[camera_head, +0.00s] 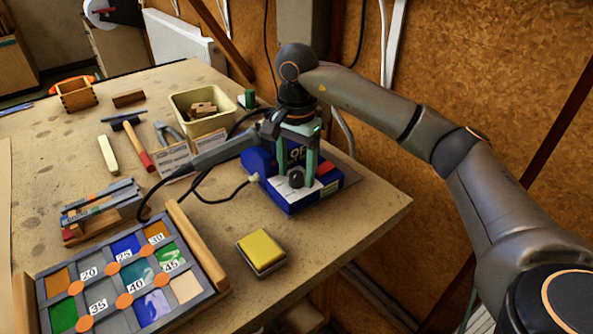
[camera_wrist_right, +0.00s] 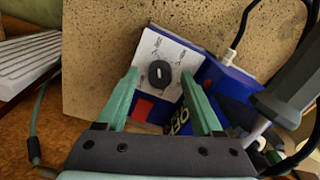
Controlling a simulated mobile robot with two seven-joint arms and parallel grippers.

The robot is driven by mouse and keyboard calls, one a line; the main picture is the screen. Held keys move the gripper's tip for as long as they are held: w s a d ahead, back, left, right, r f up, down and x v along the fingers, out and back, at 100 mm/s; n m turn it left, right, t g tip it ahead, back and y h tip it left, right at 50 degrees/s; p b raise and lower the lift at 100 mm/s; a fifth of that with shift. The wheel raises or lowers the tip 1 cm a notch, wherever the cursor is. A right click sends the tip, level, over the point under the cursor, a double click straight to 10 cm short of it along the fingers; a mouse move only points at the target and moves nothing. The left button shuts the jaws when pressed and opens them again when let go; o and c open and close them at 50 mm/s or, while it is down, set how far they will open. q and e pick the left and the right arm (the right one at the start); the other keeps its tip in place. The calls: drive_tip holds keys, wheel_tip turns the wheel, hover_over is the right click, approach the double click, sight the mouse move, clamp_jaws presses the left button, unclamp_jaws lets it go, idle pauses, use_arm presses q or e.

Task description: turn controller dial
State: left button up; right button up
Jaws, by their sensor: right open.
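The controller (camera_head: 307,196) is a blue box with a white sloped face on the workbench near its right edge. It also shows in the right wrist view (camera_wrist_right: 235,78). Its black dial (camera_head: 296,179) sits on the white panel with a pale pointer mark, and it also shows in the right wrist view (camera_wrist_right: 159,74). A red switch (camera_wrist_right: 143,108) is beside the dial. My right gripper (camera_head: 298,180) is open, with its green fingers pointing down at the controller. In the right wrist view its fingertips (camera_wrist_right: 158,75) stand on either side of the dial, apart from it. My left gripper is out of view.
A soldering iron (camera_head: 225,151) rests left of the controller with its cable. A yellow sponge (camera_head: 261,249) in a tin lies in front. The leaded panel (camera_head: 120,280) is at front left. A beige bin (camera_head: 205,125) and hand tools stand behind. Bench is clear right of the sponge.

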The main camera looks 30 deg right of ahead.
drive_tip(key=shift+f, duration=0.2)
clamp_jaws()
idle(0.5)
